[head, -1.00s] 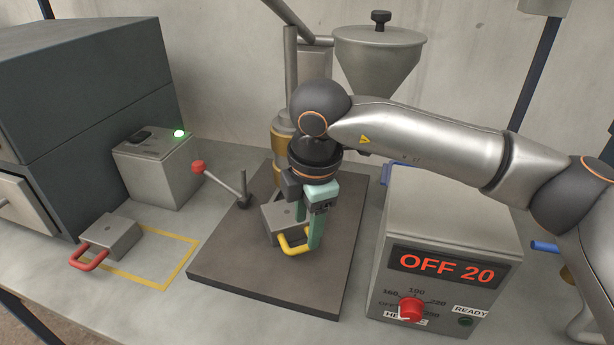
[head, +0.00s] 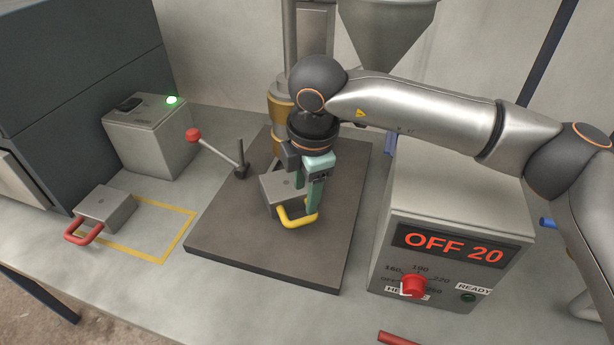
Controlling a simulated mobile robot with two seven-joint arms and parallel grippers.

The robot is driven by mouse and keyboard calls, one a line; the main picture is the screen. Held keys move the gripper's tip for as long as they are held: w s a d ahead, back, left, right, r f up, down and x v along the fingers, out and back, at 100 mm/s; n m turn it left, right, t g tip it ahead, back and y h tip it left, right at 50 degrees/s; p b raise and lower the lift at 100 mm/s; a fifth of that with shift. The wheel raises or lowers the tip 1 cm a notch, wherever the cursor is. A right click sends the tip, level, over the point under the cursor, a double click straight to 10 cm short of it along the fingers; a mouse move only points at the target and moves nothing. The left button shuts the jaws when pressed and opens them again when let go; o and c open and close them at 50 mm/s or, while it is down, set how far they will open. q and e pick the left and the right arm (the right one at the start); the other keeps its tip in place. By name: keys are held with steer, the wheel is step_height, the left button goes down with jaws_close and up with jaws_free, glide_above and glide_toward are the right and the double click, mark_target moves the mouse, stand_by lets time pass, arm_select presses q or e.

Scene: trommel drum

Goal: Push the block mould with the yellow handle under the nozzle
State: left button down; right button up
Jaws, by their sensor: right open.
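The block mould (head: 272,196) is a grey metal block on the dark base plate (head: 230,243) of the press. Its yellow handle (head: 297,220) points towards the front. My right gripper (head: 302,207) has teal fingers and is open, pointing down at the mould. One finger stands just right of the block, by the yellow handle; whether it touches cannot be told. The other finger is mostly hidden. The brass-coloured barrel (head: 281,112) stands behind my right wrist, and the nozzle itself is hidden by my wrist. My left gripper is out of view.
Another grey mould (head: 105,207) with a red handle lies at the yellow outlined area (head: 165,259) on the left. A lever with a red knob (head: 193,135) reaches over the plate's left side. A control box (head: 450,235) reading "OFF 20" stands right. The plate's front is clear.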

mark_target(303, 220)
steer(key=f, duration=0.3)
steer(key=w+f, duration=0.1)
steer(key=f, duration=0.5)
steer(key=shift+w+a+f, duration=0.1)
steer(key=shift+w+a, duration=0.15)
steer(key=shift+a, duration=0.05)
jaws_close()
stand_by(1.0)
